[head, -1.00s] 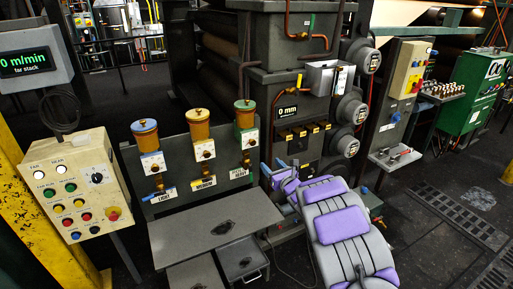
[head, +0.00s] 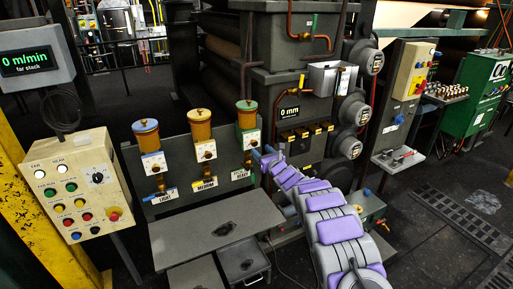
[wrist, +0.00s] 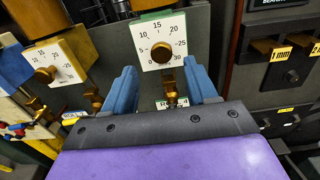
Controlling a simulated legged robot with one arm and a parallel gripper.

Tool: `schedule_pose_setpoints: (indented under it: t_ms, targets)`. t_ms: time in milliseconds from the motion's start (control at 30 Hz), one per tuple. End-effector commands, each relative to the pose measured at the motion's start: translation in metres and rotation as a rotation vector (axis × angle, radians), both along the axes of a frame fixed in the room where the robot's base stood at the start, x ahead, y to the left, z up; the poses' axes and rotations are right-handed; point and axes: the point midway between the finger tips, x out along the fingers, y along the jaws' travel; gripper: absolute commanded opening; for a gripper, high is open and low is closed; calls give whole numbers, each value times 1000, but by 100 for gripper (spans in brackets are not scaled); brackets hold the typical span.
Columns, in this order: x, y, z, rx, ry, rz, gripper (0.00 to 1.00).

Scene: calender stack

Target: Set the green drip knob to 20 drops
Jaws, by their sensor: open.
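The green-topped oiler (head: 246,114) is the rightmost of three on the grey panel, with a white dial plate below it. In the wrist view that dial (wrist: 162,36) is upright, numbered around a brass knob (wrist: 161,53), with 20 at the upper right. I cannot tell where the knob points. My gripper (wrist: 160,67) is open, its two blue fingers below the dial, one on either side of the knob's line. The fingers look apart from the knob, with nothing between them but the brass valve behind. In the head view my gripper (head: 266,155) is just right of the dial's lower part.
The middle dial (wrist: 55,64) is close to my left finger. A grey block with brass tabs (head: 304,132) is at the right. A grey table (head: 215,235) lies below.

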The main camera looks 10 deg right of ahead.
Motion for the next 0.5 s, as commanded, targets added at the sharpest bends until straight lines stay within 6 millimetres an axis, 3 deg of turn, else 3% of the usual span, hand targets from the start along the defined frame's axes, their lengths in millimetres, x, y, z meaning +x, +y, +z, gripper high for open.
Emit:
schedule_pose_setpoints:
  t_ms: [500]
  targets:
    - [39, 15, 1, 3, -1, 6, 57]
